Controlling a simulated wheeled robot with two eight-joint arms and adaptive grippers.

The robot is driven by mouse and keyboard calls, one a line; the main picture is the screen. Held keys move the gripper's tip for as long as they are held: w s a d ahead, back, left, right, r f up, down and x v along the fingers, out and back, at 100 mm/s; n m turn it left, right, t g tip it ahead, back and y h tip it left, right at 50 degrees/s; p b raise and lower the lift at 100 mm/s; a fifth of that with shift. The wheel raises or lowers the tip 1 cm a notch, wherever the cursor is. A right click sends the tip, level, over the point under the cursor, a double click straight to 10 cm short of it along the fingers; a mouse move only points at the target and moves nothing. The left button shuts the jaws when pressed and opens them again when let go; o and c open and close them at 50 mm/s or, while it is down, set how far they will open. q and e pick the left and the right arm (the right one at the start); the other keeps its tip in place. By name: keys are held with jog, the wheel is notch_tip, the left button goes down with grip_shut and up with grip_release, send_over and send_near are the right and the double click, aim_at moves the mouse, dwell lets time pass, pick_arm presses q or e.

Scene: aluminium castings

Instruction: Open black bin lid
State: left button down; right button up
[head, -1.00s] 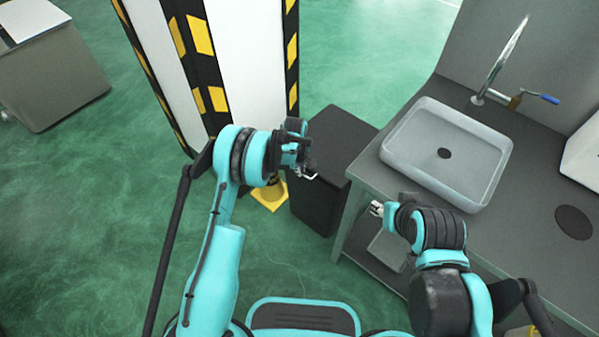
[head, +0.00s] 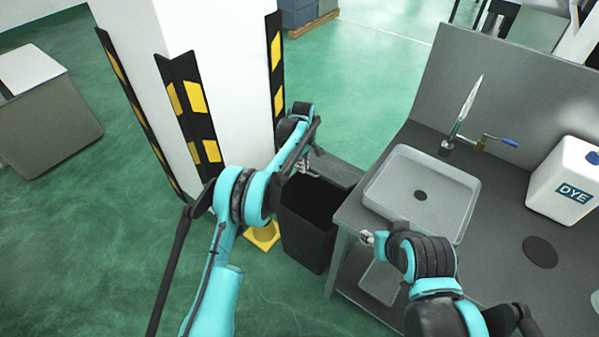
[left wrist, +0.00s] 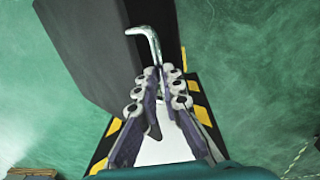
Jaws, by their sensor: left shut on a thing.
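The black bin (head: 305,238) stands on the floor left of the sink counter. Its top is open, and I see into its dark inside. The lid (head: 341,171) is raised at the back of the bin, partly hidden by my left arm. My left gripper (head: 306,161) is at the lid's left side. In the left wrist view, my left gripper (left wrist: 160,88) is shut on a bent metal handle (left wrist: 144,32), beside the dark lid panel (left wrist: 108,50). My right gripper (head: 368,237) is over the counter's front edge, away from the bin; its fingers are too small to read.
A white pillar (head: 225,70) with black and yellow guards stands close behind my left arm. A yellow base (head: 262,237) lies beside the bin. The counter holds a sink (head: 392,185) with a tap and a white dye canister (head: 567,185).

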pick_arm(q)
jog(key=shift+w+d+f, duration=0.15)
jog(key=shift+w+d, duration=0.05)
jog(key=shift+d, duration=0.3)
jog(key=c, duration=1.6)
grip_release()
jog(key=shift+w+d+f, duration=0.1)
jog(key=shift+w+f, duration=0.05)
jog(key=shift+w, duration=0.15)
notch_tip(320, 180, up, 12)
jog(key=shift+s+a, duration=0.35)
jog(key=shift+a, duration=0.05)
